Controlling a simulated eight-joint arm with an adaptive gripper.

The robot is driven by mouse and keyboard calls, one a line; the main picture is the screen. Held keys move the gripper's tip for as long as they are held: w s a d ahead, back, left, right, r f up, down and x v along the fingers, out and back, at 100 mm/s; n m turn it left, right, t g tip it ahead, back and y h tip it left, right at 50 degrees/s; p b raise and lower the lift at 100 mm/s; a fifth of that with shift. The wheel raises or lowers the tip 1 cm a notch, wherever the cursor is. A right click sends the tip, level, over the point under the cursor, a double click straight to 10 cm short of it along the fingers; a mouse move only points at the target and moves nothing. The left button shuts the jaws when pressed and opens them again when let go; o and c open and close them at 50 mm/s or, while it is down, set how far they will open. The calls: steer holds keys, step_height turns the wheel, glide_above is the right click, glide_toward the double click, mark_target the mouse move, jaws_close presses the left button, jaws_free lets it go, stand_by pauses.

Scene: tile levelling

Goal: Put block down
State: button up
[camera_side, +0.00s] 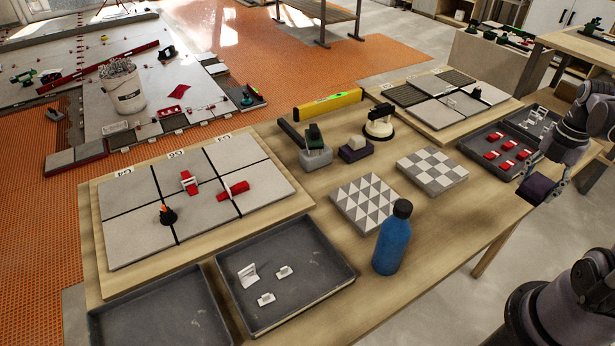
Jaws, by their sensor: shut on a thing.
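A dark purple block (536,190) is at the right of the view, by the right corner of the wooden table. My gripper (545,183) comes in from the right and is shut on this block, its fingers partly covering it. I cannot tell whether the block touches the table or hangs just above or beyond its edge.
The wooden table (470,228) has bare room right of the blue bottle (392,242). A tray with red clips (480,163) lies just left of my gripper. Patterned tiles (368,203) (432,171), a suction cup (379,122) and dark trays (165,312) take up other space.

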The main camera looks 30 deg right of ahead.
steer(key=s+d, duration=0.2)
steer(key=d, duration=0.3)
glide_above(487, 198)
step_height(487, 198, down, 7)
steer(key=shift+d+f, duration=0.1)
steer(key=shift+f, duration=2)
steer(key=shift+f, duration=0.15)
steer(key=o, duration=1.3)
